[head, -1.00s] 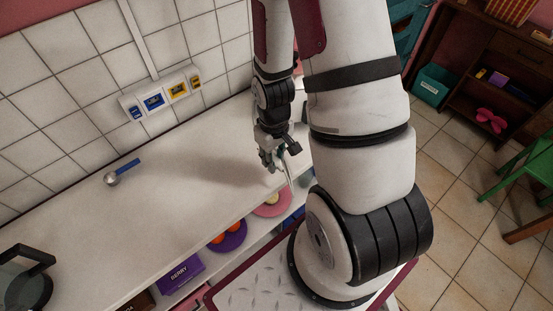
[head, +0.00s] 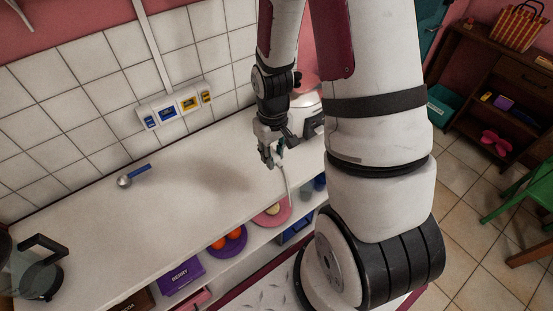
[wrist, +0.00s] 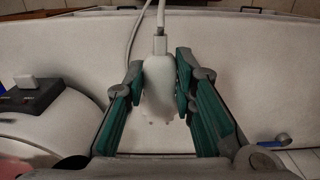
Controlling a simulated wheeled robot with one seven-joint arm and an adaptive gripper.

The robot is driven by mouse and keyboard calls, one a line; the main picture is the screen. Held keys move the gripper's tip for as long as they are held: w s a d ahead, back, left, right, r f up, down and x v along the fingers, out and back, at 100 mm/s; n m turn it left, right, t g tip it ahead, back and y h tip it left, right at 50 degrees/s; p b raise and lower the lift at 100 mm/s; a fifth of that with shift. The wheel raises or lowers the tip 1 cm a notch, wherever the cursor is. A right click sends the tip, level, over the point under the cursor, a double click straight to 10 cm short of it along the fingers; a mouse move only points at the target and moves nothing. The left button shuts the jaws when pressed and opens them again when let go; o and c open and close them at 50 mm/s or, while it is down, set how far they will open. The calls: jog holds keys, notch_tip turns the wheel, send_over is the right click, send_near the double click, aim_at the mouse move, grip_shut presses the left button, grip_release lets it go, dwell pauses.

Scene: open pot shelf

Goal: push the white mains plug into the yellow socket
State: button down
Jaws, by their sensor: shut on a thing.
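My gripper (head: 270,158) is above the white counter, in front of the tiled wall. In the wrist view its green-padded fingers (wrist: 160,100) are shut on the white mains plug (wrist: 159,85), one on each side. A pale cord (wrist: 160,18) runs from the plug's back end; in the head view the cord (head: 286,184) hangs over the counter's front edge. The plug's pins are hard to make out. The yellow socket (head: 188,105) is on the wall strip, right of a blue socket (head: 167,112). The plug is well apart from it, to the right and nearer me.
A scoop with a blue handle (head: 137,174) lies on the counter (head: 95,235) at the left. A glass jug (head: 38,275) is at the near left. A white appliance (head: 308,108) stands behind my gripper. Shelves below hold plates and boxes. The counter between gripper and wall is clear.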

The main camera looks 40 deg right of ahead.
jog(key=shift+r, duration=0.45)
jog(key=w+a+b, duration=0.4)
jog(key=w+b, duration=0.1)
jog(key=w, duration=0.7)
jog(key=w+a+b, duration=0.5)
jog(key=w, duration=0.7)
jog(key=shift+a, duration=0.3)
dwell(0.9)
jog(key=shift+d, duration=0.1)
dwell(0.8)
jog(key=shift+w, duration=0.25)
jog(key=shift+w+b, duration=0.65)
jog(key=shift+w, duration=0.3)
jog(key=shift+w+b, duration=0.45)
jog(key=shift+w, duration=0.4)
